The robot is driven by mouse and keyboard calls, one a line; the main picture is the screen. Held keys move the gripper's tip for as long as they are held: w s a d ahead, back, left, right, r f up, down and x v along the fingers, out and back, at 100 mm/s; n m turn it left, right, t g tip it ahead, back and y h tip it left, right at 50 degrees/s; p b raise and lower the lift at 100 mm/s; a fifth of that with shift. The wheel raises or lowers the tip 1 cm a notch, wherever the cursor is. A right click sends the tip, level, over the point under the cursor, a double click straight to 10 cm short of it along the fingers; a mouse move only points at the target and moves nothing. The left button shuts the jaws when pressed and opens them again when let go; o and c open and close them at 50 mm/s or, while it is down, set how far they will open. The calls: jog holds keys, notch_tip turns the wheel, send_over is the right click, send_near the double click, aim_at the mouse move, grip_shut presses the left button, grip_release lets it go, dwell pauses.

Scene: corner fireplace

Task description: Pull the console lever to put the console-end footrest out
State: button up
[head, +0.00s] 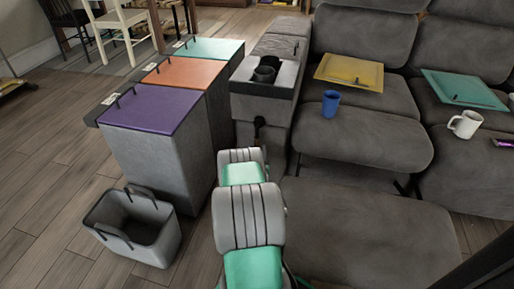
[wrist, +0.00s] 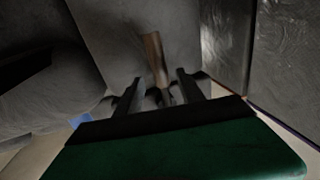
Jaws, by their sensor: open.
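The console (head: 247,88) is a grey block at the left end of the grey sofa. In the wrist view a brown, wood-like lever (wrist: 154,55) stands out near a grey surface. My gripper (wrist: 159,77) is open, with its two dark fingers to either side of the lever's lower end as seen there. I cannot tell whether either finger touches it. In the head view my arm hides most of the gripper and the lever. A grey padded panel (head: 370,235) lies low in front of the console-end seat (head: 365,140); I cannot tell whether it is the footrest.
A grey basket (head: 138,228) stands on the floor at the left. Bins with purple (head: 150,108), orange (head: 186,70) and teal (head: 210,48) lids stand close left of the console. A blue cup (head: 330,103) and a yellow tray (head: 349,70) are on the console-end seat.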

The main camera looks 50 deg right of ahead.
aim_at(257, 145)
jog(key=b+x, duration=0.1)
jog(key=x, duration=0.3)
jog(key=shift+w+d+f, duration=0.15)
jog(key=shift+d, duration=0.15)
jog(key=shift+w+d, duration=0.25)
grip_shut()
dwell(0.9)
